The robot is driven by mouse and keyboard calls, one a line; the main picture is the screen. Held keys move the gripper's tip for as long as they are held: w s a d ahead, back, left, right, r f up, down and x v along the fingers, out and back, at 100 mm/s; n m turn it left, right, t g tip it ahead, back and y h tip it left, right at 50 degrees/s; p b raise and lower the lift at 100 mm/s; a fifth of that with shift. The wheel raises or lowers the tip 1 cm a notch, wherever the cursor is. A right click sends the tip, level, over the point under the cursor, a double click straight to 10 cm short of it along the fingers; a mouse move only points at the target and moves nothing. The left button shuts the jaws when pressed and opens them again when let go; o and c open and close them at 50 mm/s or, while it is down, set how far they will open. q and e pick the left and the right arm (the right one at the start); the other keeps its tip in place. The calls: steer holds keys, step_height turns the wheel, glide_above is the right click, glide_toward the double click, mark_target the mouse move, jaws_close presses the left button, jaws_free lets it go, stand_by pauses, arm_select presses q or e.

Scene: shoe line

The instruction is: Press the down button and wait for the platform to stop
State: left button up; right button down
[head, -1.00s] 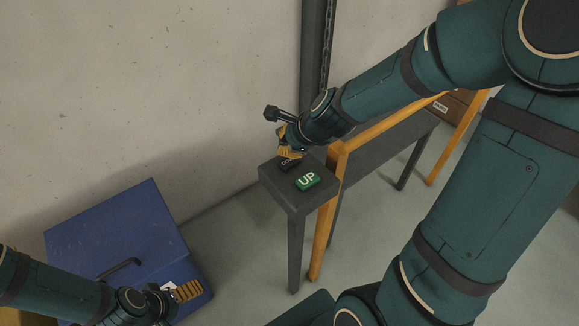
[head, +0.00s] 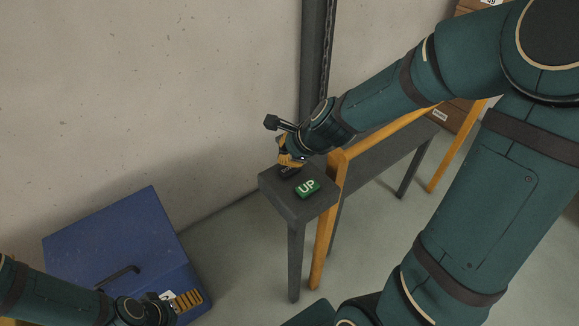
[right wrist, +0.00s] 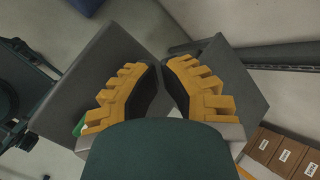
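The dark down button (head: 287,171) sits on a grey control stand (head: 299,207), mostly covered by my right gripper; its label shows only in part. The green UP button (head: 307,188) is in front of it, uncovered. My right gripper (head: 289,161) points down at the down button and appears to touch it, though the contact is hidden. In the right wrist view, the yellow fingers (right wrist: 161,68) meet nearly at their tips with nothing between them. My left gripper (head: 187,299) is low at the left, over a blue box; its opening is unclear. The platform cannot be clearly made out.
The blue box (head: 115,235) with a dark handle stands on the floor at left. An orange frame (head: 327,225) adjoins the stand. A dark post with a chain (head: 313,60) rises behind. Labelled brown boxes (right wrist: 284,152) lie beyond the frame.

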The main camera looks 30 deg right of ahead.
steer(key=shift+f, duration=0.1)
stand_by(0.4)
steer(key=shift+f+b, duration=0.35)
steer(key=shift+b, duration=0.1)
